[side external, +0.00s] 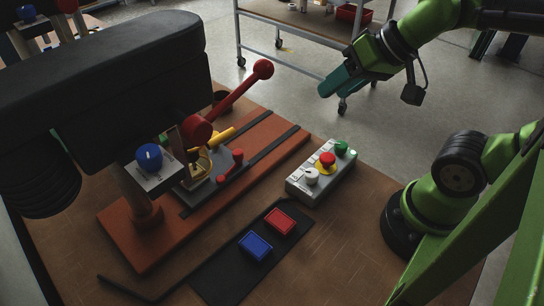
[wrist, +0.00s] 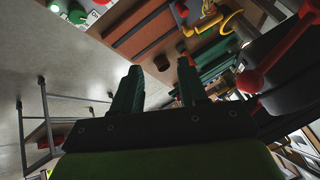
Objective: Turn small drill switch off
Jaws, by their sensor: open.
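The small drill (side external: 100,65) has a dark body over a red-orange base, with a red-balled lever (side external: 263,69) on its side. A blue knob (side external: 148,157) sits on a light plate on the drill. My gripper (side external: 326,89) is open and empty, high behind the box and apart from everything. Its teal fingers show in the wrist view (wrist: 160,72).
A dark mat (side external: 215,283) holds a blue block (side external: 255,246) and a red block (side external: 280,221) at the front. A yellow handle (side external: 222,136) and a small red handle (side external: 231,166) are near the drill. A metal cart (side external: 285,25) stands behind.

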